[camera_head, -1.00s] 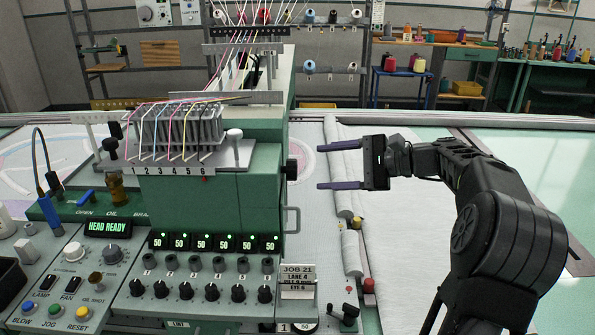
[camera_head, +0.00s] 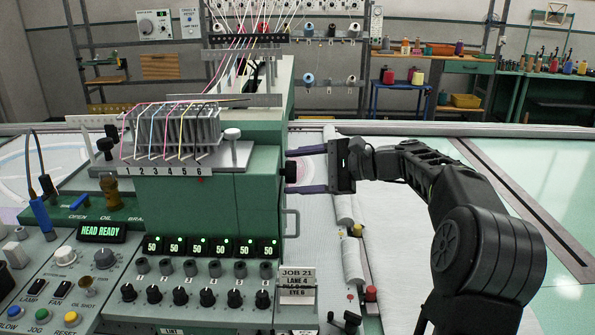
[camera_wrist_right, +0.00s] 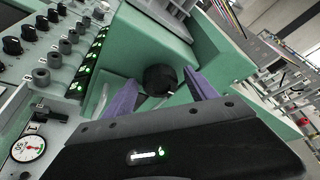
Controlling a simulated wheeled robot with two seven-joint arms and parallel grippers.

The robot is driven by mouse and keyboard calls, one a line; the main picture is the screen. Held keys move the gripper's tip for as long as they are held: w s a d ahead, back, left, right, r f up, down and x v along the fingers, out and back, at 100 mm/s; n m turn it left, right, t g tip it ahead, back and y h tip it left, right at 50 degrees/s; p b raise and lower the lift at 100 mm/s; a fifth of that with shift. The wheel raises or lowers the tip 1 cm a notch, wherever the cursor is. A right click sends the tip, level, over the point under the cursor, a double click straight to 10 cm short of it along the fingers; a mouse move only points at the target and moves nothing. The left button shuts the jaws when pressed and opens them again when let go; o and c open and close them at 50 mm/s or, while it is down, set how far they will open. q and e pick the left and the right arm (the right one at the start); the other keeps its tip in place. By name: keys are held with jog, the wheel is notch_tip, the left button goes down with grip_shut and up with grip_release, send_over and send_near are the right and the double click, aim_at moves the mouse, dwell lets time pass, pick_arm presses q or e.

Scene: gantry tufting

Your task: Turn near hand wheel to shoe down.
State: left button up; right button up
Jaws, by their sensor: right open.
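The near hand wheel (camera_head: 290,171) is a small black knob on the right side of the green tufting head (camera_head: 262,190). My right gripper (camera_head: 288,171) is open, its two purple fingers pointing left, one above and one below the knob in the head view. In the right wrist view the black hand wheel (camera_wrist_right: 160,78) lies between the spread finger tips (camera_wrist_right: 158,85). Whether a finger touches it I cannot tell. The shoe is not discernible. My left gripper is not in view.
A control panel with dials (camera_head: 200,296) and a job card (camera_head: 297,285) stand in front. A metal handle (camera_head: 291,222) sticks out below the wheel. White cloth (camera_head: 400,235) lies on the bed to the right, with a rolled strip (camera_head: 351,262) along it.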

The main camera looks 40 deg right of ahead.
jog(key=shift+c, duration=0.6)
jog(key=c, duration=1.3)
jog(key=shift+o, duration=0.2)
jog(key=shift+n+b, duration=0.4)
jog(key=shift+b, duration=0.8)
jog(key=o, duration=1.4)
jog(key=shift+s, duration=0.1)
